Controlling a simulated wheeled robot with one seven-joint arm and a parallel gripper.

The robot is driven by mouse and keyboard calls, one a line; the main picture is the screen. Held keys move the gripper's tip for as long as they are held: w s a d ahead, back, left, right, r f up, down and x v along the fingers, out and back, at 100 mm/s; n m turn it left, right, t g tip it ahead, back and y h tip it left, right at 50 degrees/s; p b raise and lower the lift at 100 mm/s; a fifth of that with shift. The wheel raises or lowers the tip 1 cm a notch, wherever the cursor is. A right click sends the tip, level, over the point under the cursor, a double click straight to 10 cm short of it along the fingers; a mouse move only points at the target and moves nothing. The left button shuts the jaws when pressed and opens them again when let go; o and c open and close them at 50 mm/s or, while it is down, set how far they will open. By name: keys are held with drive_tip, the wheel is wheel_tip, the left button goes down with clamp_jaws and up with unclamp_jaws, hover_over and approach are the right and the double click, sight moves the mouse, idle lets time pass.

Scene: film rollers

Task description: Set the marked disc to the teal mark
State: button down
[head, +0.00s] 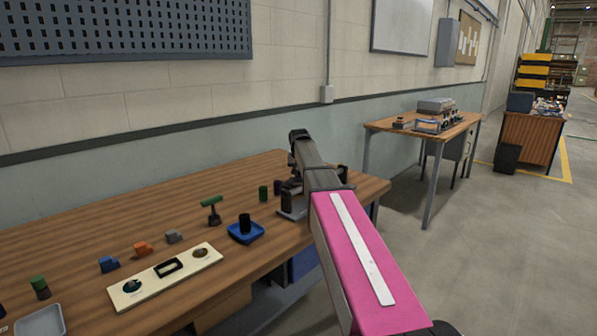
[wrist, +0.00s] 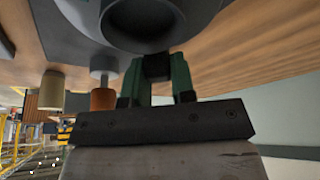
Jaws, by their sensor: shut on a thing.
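My gripper (wrist: 160,80) is in the wrist view, with its two green fingers shut on a small dark block (wrist: 157,66). The block sits at the near edge of a large grey round part (wrist: 85,25) with a dark circular hollow (wrist: 140,22). I cannot tell whether the block is part of the marked disc. In the head view, my arm reaches down to a grey device (head: 291,212) on the right part of the wooden table, and my fingertips cannot be made out there. No teal mark can be made out in either view.
On the wooden table (head: 60,240), a blue tray (head: 240,237) holds a black cylinder, and a green-topped stand (head: 212,208) is beside it. A cream plate with cutouts (head: 195,262) lies nearer. Small coloured blocks stand behind the plate. A second table (head: 400,128) stands farther right.

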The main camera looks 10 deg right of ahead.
drive_tip(key=c, duration=1)
unclamp_jaws()
drive_tip(key=shift+o, duration=0.2)
drive_tip(key=shift+r, duration=0.15)
drive_tip(key=v, duration=1)
drive_tip(key=shift+s+r, duration=0.2)
drive_tip(key=shift+r, duration=0.05)
drive_tip(key=shift+d, duration=0.15)
